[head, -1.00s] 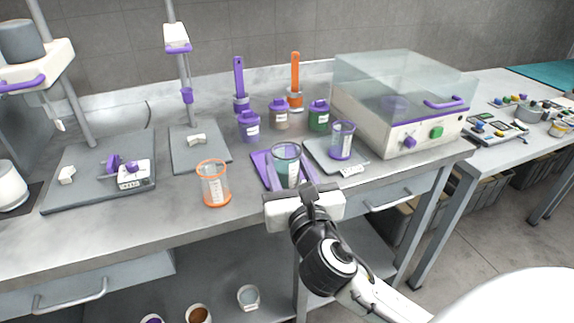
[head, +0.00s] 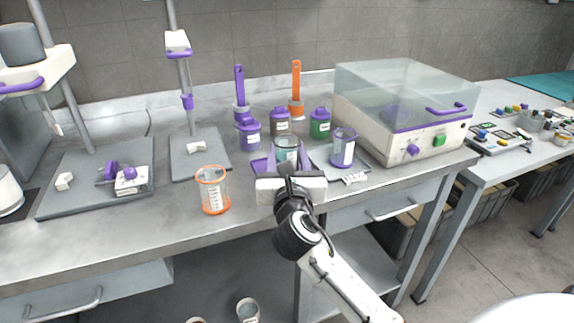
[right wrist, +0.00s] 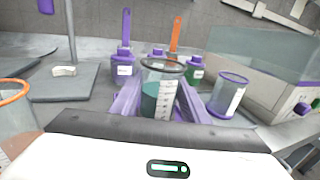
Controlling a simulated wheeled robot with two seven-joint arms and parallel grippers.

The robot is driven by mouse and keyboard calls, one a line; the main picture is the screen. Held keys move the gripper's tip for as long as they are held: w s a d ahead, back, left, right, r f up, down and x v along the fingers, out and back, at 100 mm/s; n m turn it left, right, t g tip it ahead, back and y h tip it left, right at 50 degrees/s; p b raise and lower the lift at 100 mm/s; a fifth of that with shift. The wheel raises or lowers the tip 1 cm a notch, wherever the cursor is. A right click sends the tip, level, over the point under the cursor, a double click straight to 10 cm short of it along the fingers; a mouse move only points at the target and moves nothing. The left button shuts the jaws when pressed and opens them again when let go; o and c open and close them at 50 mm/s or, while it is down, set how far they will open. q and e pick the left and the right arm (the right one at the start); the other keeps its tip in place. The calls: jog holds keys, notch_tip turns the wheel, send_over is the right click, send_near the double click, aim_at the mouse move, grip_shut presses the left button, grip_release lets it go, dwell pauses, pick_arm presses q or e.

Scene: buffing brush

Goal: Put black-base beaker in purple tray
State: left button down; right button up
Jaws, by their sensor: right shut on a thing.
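The black-base beaker (head: 288,149) is clear with a dark rim and holds teal liquid; it also shows in the right wrist view (right wrist: 160,92). My right gripper (head: 287,168) is shut on it, with a purple finger on either side in the right wrist view (right wrist: 163,100). The beaker stands upright, and its base is hidden behind the gripper. I cannot tell whether the beaker touches the tray. My left gripper is not in view.
An orange-rimmed beaker (head: 212,192) stands to the left. A purple-rimmed beaker (head: 343,148) stands close on the right, on a grey tray. Purple, brown and green jars (head: 320,123) stand behind. A clear-lidded machine (head: 405,110) is at the right. The bench front left is clear.

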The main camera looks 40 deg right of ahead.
notch_tip(320, 180, down, 2)
jog(key=shift+f, duration=0.1)
jog(key=o, duration=1.1)
jog(key=v, duration=1.2)
